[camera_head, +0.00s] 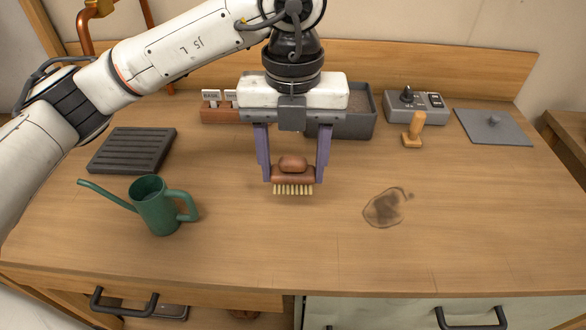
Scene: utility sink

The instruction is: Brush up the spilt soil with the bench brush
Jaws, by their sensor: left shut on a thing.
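My left gripper (292,172) reaches in from the upper left and points down over the middle of the bench. Its two purple fingers are shut on the ends of the bench brush (293,174). The brush has a rounded brown wooden back and pale bristles that point down. I cannot tell whether the bristles touch the bench top. The spilt soil (384,210) is a thin, dark, irregular patch on the wood, to the right of the brush and a little nearer the front edge. My right gripper is not in view.
A green watering can (158,207) stands front left, before a dark slatted tray (132,151). Behind the gripper are a grey bin (358,125) and a label holder (213,113). A wooden-handled tool (414,130), a control box (416,105) and a grey plate (492,128) sit back right.

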